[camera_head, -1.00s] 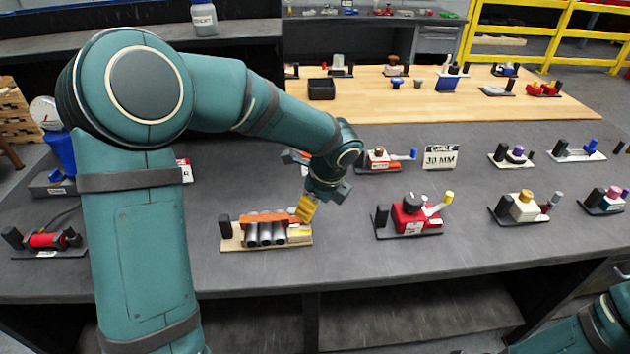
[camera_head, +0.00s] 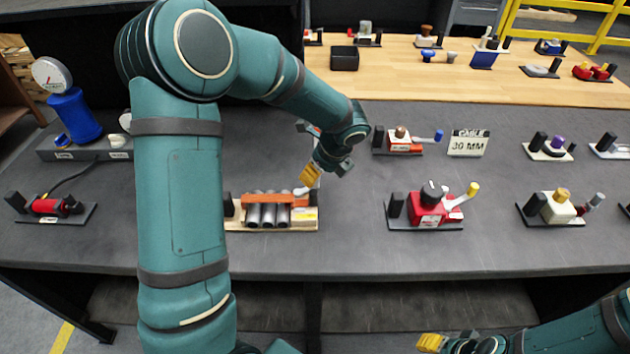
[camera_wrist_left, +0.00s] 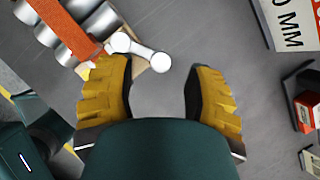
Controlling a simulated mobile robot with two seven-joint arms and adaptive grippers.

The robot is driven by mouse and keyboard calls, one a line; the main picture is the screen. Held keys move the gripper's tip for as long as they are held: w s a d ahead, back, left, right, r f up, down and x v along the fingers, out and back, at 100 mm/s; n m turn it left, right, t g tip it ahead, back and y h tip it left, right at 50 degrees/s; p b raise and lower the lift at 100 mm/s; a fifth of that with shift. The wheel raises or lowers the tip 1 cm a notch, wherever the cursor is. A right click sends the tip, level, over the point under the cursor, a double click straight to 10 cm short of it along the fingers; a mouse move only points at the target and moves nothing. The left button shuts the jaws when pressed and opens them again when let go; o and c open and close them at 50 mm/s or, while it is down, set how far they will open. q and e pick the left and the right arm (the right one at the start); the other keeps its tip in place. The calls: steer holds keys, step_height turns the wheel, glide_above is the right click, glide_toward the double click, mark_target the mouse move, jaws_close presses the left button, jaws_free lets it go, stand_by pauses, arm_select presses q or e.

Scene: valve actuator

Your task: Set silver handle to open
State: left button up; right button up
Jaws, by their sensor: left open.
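A valve block with several silver cylinders and an orange bar stands on a beige base (camera_head: 275,227) in the head view. In the left wrist view, its orange bar (camera_wrist_left: 70,28) and cylinders are at top left. A short silver handle (camera_wrist_left: 140,52) with rounded ends lies at the block's end, in front of my fingers. My left gripper (camera_head: 313,172) hangs just above and behind the block's right end. In the left wrist view it is open (camera_wrist_left: 160,85) and empty, the handle near the left finger and apart from it. My right gripper (camera_head: 445,343) shows partly at the bottom edge.
A red valve (camera_head: 428,211) with a yellow-tipped lever stands to the right. Behind are a blue-handled valve (camera_head: 403,145) and a "30 MM" sign (camera_head: 468,143). A blue gauge unit (camera_head: 75,118) is at left. Dark tabletop (camera_head: 350,245) is clear in front.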

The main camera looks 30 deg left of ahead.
arm_select(q)
steer(key=shift+b+x, duration=0.3)
steer(key=shift+x, duration=1.6)
jaws_close()
